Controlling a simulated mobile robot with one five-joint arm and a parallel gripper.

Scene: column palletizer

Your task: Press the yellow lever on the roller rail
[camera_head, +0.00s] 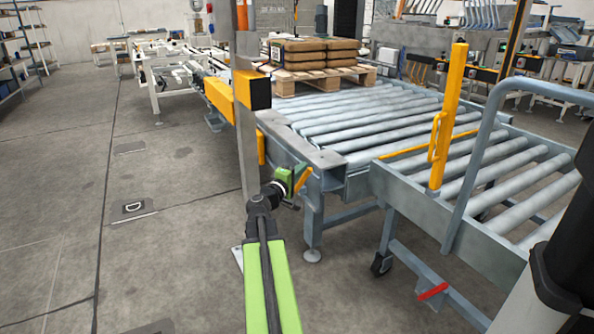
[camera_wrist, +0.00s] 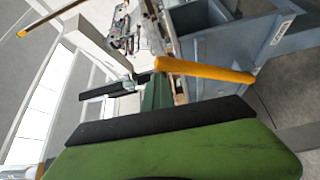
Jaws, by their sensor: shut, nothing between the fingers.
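The yellow lever (camera_head: 303,179) is a short bar at the near corner of the roller rail (camera_head: 330,157). In the head view it slants up to the right just beside my gripper (camera_head: 288,187). My gripper is shut and empty at the end of my green arm, low against the rail's corner. In the wrist view the lever (camera_wrist: 205,70) crosses the upper middle as a rounded yellow bar, beyond the green and black gripper parts. I cannot tell whether the gripper touches it. The lever's mount is partly hidden.
A wheeled roller cart (camera_head: 400,205) with a tall yellow post (camera_head: 448,115) and a red pedal (camera_head: 432,291) stands to the right. A loaded pallet (camera_head: 322,82) sits farther back. Floor at left is clear.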

